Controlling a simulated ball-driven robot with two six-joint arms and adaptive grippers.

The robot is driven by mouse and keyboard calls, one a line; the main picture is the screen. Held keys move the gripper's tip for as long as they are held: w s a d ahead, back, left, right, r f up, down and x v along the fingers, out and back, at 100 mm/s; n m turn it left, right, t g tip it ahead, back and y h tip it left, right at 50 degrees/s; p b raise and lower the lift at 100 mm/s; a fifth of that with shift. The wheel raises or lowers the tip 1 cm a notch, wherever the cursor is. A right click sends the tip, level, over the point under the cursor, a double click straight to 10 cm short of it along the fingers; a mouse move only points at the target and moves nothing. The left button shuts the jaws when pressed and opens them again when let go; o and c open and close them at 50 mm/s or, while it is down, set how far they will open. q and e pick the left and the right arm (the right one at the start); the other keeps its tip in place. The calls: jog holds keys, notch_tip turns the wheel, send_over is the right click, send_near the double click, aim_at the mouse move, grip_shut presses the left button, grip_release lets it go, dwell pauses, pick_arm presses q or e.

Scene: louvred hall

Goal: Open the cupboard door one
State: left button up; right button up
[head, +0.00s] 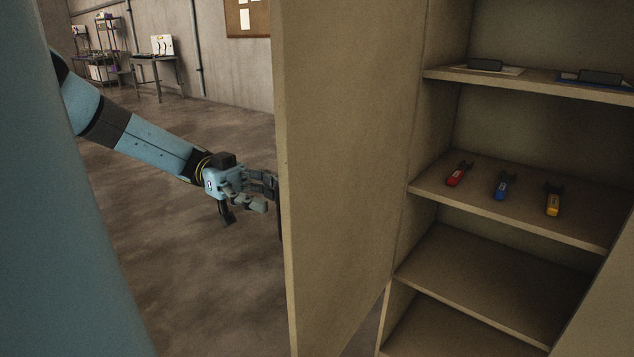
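The cupboard door (345,170) stands swung open, and its inner face fills the middle of the head view. The open cupboard (530,135) is to the right of it, with its shelves showing. My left gripper (266,194) is on the outer side of the door, at its free edge. A dark upright part shows there, perhaps the handle. The door hides the fingertips, so I cannot tell whether they grip anything. My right gripper is not in view.
A shelf holds a red tool (459,174), a blue tool (502,186) and a yellow tool (553,199). Clipboards (487,67) lie on the shelf above. Bare floor (190,260) lies left of the door. A table (158,62) and a rack (98,50) stand far back.

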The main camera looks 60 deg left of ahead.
pick_arm(q)
jog(key=v, duration=0.8)
jog(key=shift+a, duration=0.1)
